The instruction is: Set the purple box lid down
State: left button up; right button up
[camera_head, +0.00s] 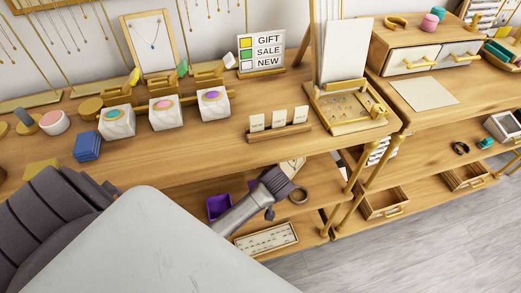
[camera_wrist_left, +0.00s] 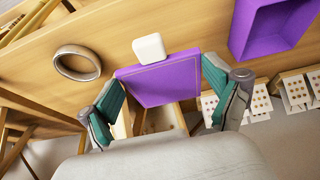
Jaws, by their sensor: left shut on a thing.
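A flat purple box lid (camera_wrist_left: 158,80) is held between the teal finger pads of my left gripper (camera_wrist_left: 162,98) in the left wrist view. The lid is mostly hidden by the gripper in the head view. My left gripper (camera_head: 276,188) is over the lower shelf there. The open purple box (camera_head: 219,207) sits on that shelf, left of the gripper. The box also shows at the upper right of the left wrist view (camera_wrist_left: 272,25), apart from the lid. My right gripper is in neither view.
A grey ring (camera_head: 299,195) lies right of the gripper on the lower shelf. A small white block (camera_wrist_left: 149,48) is close beyond the lid. A card tray (camera_head: 266,239) lies below. The upper counter (camera_head: 240,150) overhangs the shelf behind the gripper.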

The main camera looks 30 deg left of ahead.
pick_arm(q)
jog(key=shift+w+a+f, duration=0.2)
jog(key=shift+a+f, duration=0.2)
jog(key=shift+a, duration=0.2)
jog(key=shift+w+a+f, duration=0.15)
jog(key=shift+a+f, duration=0.25)
jog(key=shift+a, duration=0.15)
jog(key=shift+a+f, duration=0.15)
jog(key=shift+a, duration=0.05)
notch_tip(320, 180, down, 3)
jog(key=shift+f+b, duration=0.2)
jog(key=shift+b, duration=0.1)
jog(key=shift+f, duration=0.25)
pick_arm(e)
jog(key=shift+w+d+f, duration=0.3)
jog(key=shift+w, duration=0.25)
pick_arm(q)
jog(key=shift+f, duration=0.1)
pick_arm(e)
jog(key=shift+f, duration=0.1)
pick_arm(q)
jog(key=o, duration=0.8)
jog(key=p+v, duration=0.2)
jog(key=v, duration=1)
jog(key=shift+a, duration=0.1)
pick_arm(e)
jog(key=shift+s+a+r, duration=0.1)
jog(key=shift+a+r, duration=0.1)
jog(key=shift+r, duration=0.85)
